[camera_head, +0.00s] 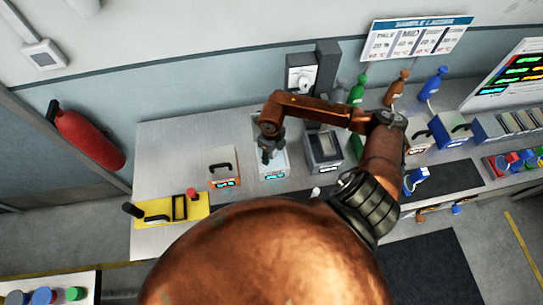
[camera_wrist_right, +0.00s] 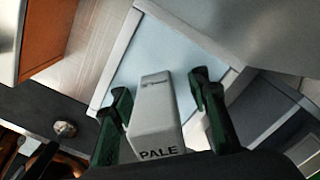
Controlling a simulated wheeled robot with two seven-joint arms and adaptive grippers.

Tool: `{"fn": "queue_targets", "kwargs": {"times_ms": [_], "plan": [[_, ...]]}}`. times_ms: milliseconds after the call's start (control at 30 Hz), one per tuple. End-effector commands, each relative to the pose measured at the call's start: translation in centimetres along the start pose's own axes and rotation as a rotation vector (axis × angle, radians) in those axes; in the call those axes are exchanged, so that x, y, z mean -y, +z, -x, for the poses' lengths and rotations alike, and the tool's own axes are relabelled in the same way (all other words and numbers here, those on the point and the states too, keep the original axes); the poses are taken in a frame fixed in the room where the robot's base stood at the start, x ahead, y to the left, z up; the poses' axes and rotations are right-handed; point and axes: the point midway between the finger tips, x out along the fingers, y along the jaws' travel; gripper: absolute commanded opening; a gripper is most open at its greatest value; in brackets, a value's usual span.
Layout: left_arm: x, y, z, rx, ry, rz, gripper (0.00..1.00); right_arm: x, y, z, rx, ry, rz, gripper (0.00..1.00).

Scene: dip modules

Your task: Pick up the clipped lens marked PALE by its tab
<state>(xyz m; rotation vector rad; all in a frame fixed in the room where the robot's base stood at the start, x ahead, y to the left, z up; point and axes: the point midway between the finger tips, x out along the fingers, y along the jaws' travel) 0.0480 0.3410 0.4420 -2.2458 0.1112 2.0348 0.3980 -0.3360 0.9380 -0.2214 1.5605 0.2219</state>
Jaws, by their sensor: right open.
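A white tapered block marked PALE (camera_wrist_right: 155,115) shows in the right wrist view, between the two dark green fingers of my right gripper (camera_wrist_right: 160,88). The fingers stand apart on either side of it, and I cannot tell whether either touches it. The lens is not clearly visible. Behind the block is a pale blue surface with a light rim (camera_wrist_right: 180,50). In the head view my right gripper (camera_head: 268,150) points down over a white box (camera_head: 275,168) with a lit cyan display. The block cannot be made out there. My left gripper is not in view.
An orange-and-white box (camera_head: 222,168) stands left of the white box, and a dark-topped grey bin (camera_head: 324,148) right of it. A yellow tray (camera_head: 160,213) lies front left. Green, orange and blue bottles (camera_head: 432,84) stand behind. The bench's back left is clear.

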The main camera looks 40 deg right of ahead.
Motion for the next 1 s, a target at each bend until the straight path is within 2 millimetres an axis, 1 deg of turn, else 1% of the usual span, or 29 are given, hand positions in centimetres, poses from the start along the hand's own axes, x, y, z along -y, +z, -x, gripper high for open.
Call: {"fn": "queue_targets", "kwargs": {"times_ms": [100, 267, 300, 900, 1000], "plan": [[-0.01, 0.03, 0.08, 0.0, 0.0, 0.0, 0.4, -0.05, 0.02, -0.46, 0.001, 0.001, 0.001, 0.42], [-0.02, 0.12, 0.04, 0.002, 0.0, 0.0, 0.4, -0.03, 0.02, -0.48, 0.001, 0.0, 0.001, 0.42], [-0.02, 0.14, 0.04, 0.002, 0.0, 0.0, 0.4, -0.02, 0.02, -0.48, 0.001, 0.0, 0.001, 0.41], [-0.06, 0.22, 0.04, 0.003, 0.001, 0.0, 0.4, 0.0, 0.03, -0.43, 0.001, 0.0, 0.001, 0.0], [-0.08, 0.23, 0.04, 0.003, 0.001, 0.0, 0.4, -0.01, 0.03, -0.43, 0.001, 0.0, 0.001, 0.0]]}}
